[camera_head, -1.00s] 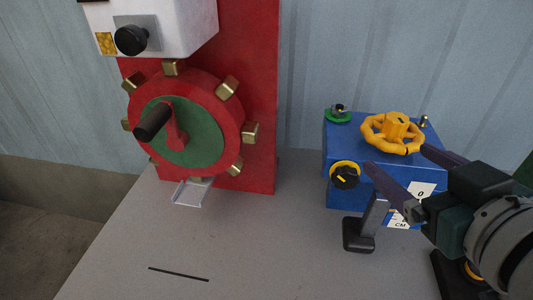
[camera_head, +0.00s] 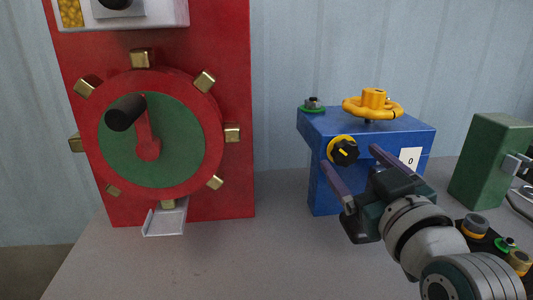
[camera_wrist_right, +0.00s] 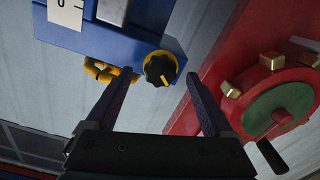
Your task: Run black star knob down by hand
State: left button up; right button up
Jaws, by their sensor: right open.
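A black fluted knob (camera_head: 344,151) with a yellow pointer line and yellow ring is on the front face of the blue box (camera_head: 375,133). It looks like the star knob. My right gripper (camera_head: 349,157) is open and empty, its two purple-grey fingers pointing toward the box. In the head view the fingertips appear left and right of the knob. In the right wrist view the knob (camera_wrist_right: 159,69) shows between the open fingers, ahead of the tips; contact is not visible. My left gripper is not in view.
A yellow handwheel (camera_head: 372,105) and a small green-based knob (camera_head: 313,105) stand on top of the box. A red panel with a cranked wheel (camera_head: 190,160) is to the left, with a metal chute (camera_head: 165,218). A green block (camera_head: 490,160) is right. The table between is clear.

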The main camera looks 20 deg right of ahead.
jog(key=shift+x, duration=1.15)
jog(key=shift+a, duration=0.1)
jog(key=c, duration=1.4)
